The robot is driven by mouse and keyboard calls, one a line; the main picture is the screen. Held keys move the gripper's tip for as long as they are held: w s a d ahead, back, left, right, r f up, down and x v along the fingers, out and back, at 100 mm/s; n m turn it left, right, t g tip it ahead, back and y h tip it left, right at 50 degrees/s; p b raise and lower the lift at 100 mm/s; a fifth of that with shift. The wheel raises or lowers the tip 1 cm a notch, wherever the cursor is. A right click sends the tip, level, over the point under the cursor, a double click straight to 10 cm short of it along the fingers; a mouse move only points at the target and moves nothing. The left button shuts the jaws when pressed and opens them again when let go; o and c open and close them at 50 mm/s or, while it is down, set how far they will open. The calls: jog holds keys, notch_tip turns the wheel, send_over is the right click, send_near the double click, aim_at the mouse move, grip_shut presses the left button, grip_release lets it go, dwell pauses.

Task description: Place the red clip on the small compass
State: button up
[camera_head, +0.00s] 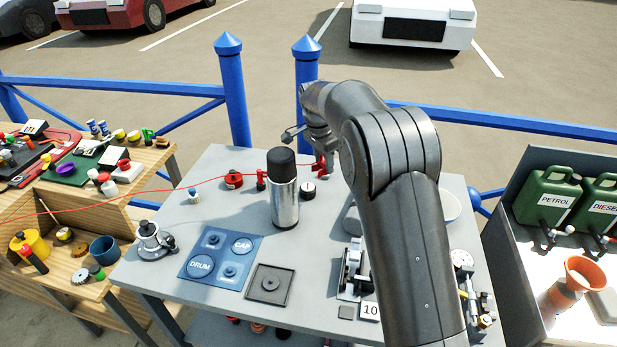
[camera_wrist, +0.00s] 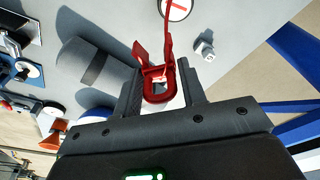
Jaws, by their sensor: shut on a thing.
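The red clip (camera_wrist: 160,86) is between the two fingers of my gripper (camera_wrist: 161,92), which is shut on it. A red cable or strap runs from the clip to the top of the wrist view. In the head view the red clip (camera_head: 320,168) hangs below my wrist, above the grey table and behind the steel flask. A small round black thing with a pale top (camera_head: 307,187), which looks like the small compass, stands just below the clip in the picture. A white dial with a dark rim and red mark (camera_wrist: 178,9) shows at the wrist view's top edge, apart from the clip.
The steel flask (camera_head: 284,190) stands upright in front of the clip. Red pieces (camera_head: 233,180) lie to its left. A blue mat (camera_head: 219,259) and a dark square tray (camera_head: 270,285) are at the front. A thin red line crosses the table leftward.

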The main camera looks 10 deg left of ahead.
jog(key=a+f, duration=0.2)
jog(key=a, duration=0.2)
jog(key=shift+w+a+f, duration=0.25)
jog(key=shift+a+f, duration=0.05)
jog(key=shift+f, duration=2.05)
jog(key=shift+f, duration=0.15)
jog(key=o, duration=0.9)
jog(key=shift+o, duration=0.2)
